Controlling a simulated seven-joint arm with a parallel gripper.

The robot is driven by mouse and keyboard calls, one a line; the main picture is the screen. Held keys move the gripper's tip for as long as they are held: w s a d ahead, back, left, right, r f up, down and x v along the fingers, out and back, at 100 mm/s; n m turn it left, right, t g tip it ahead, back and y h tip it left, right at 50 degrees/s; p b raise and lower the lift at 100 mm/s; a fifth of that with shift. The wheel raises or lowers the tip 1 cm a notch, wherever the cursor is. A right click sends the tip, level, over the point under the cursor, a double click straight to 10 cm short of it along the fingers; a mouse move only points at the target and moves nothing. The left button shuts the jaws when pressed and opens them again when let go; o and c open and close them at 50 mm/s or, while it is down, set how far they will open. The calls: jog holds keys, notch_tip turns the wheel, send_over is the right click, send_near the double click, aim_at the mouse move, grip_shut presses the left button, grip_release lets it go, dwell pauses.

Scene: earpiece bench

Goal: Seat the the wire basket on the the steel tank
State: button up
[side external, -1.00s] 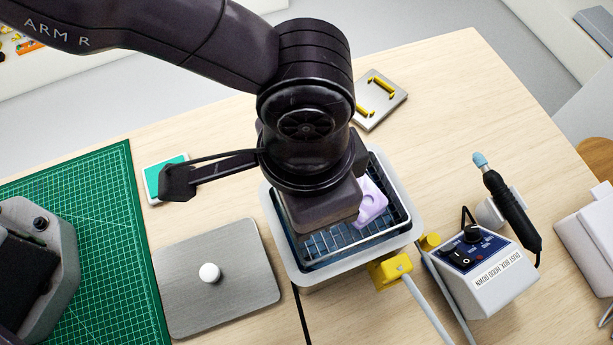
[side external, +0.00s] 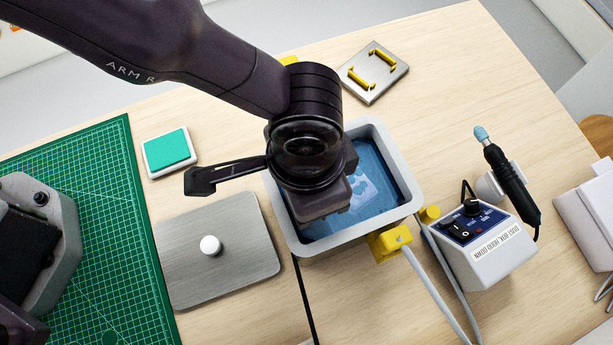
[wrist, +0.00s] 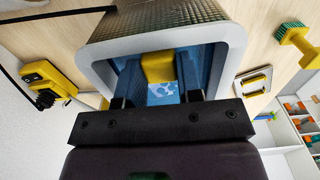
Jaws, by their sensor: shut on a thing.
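The steel tank (side external: 404,165) stands right of the picture's middle in the side view, with a pale rim and blue liquid inside. It also shows in the wrist view (wrist: 108,50). My gripper (side external: 320,205) is over the left part of the tank opening, its fingertips hidden there. In the wrist view my gripper (wrist: 157,75) has its two fingers reaching into the tank, on either side of a yellow block (wrist: 157,66), which seems to be the wire basket's grip. The basket's wires are not distinct. Pale shapes (side external: 355,190) show blurred through the liquid. I cannot tell whether the basket touches the bottom.
A steel lid with a white knob (side external: 215,270) lies left of the tank. A teal pad (side external: 168,150) and a plate with yellow bars (side external: 373,72) lie behind. A yellow valve (side external: 390,242) and control box (side external: 485,250) crowd the tank's right front.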

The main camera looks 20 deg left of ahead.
jog(key=o, duration=1)
notch_tip(320, 180, up, 13)
jog(key=w+a+r+n+t, duration=0.1)
jog(key=a+r, duration=0.2)
jog(key=a, duration=0.8)
jog(key=w+a+r+n, duration=0.1)
jog(key=a+r, duration=0.2)
jog(key=a, duration=0.8)
jog(key=s+a+r+n+t, duration=0.2)
jog(key=s+a+n, duration=0.1)
jog(key=a, duration=0.6)
jog(key=s+a+r+n+t, duration=0.2)
jog(key=s+a+r+n, duration=0.1)
jog(key=a, duration=0.6)
jog(key=shift+s+a+n+t, duration=0.15)
jog(key=shift+a+n+t, duration=0.15)
jog(key=shift+a+n, duration=0.15)
